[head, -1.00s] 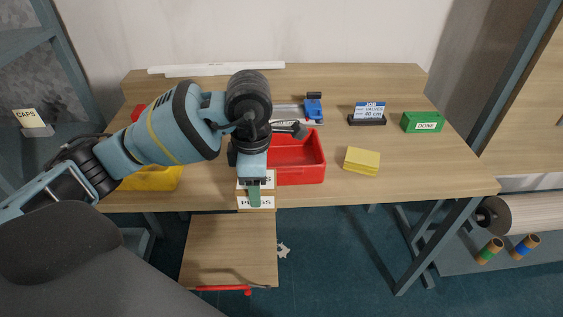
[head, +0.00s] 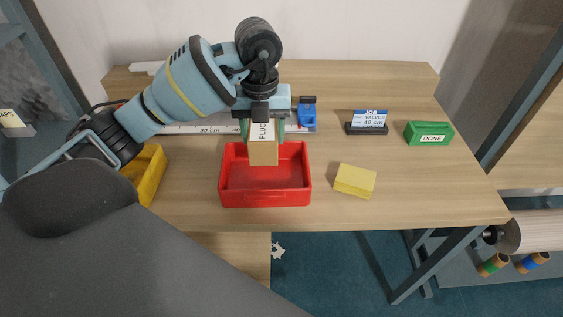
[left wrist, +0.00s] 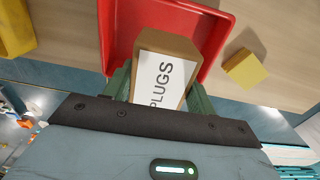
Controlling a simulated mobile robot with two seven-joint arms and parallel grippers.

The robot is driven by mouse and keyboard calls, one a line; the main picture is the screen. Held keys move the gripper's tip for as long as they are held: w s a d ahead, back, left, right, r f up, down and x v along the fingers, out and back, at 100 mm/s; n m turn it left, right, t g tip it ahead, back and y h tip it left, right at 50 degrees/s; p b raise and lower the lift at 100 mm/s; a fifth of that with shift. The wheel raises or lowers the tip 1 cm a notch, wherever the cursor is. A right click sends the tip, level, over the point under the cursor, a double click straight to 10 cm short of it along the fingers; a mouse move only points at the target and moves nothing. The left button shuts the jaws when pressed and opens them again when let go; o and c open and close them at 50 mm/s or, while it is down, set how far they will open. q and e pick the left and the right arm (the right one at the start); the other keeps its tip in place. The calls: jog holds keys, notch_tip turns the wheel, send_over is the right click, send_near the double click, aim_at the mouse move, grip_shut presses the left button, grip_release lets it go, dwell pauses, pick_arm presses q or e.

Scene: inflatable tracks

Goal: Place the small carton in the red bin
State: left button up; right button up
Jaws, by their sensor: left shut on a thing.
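The small carton (head: 263,153) is tan with a white label reading "PLUGS". My left gripper (head: 263,128) is shut on it, with a green finger on each side. The carton hangs over the back part of the red bin (head: 265,199), in front of its back wall in the head view. I cannot tell how far its bottom is above the bin floor. The visible bin floor is empty. In the left wrist view the carton (left wrist: 164,75) sits between the fingers, over the red bin (left wrist: 121,30). My right gripper is not in view.
A yellow bin (head: 151,176) stands left of the red bin, and a yellow block (head: 355,180) to its right. The table's right front is clear.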

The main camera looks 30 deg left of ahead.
aim_at(266, 180)
pick_arm(q)
jog(key=shift+w+r, duration=0.1)
jog(key=shift+r, duration=0.1)
jog(key=shift+s+f, duration=0.2)
jog(key=shift+f, duration=0.5)
notch_tip(266, 180, down, 4)
jog(key=shift+f, duration=0.3)
jog(key=shift+w+f, duration=0.1)
jog(key=shift+f, duration=0.2)
notch_tip(266, 180, down, 3)
jog(key=shift+f, duration=0.2)
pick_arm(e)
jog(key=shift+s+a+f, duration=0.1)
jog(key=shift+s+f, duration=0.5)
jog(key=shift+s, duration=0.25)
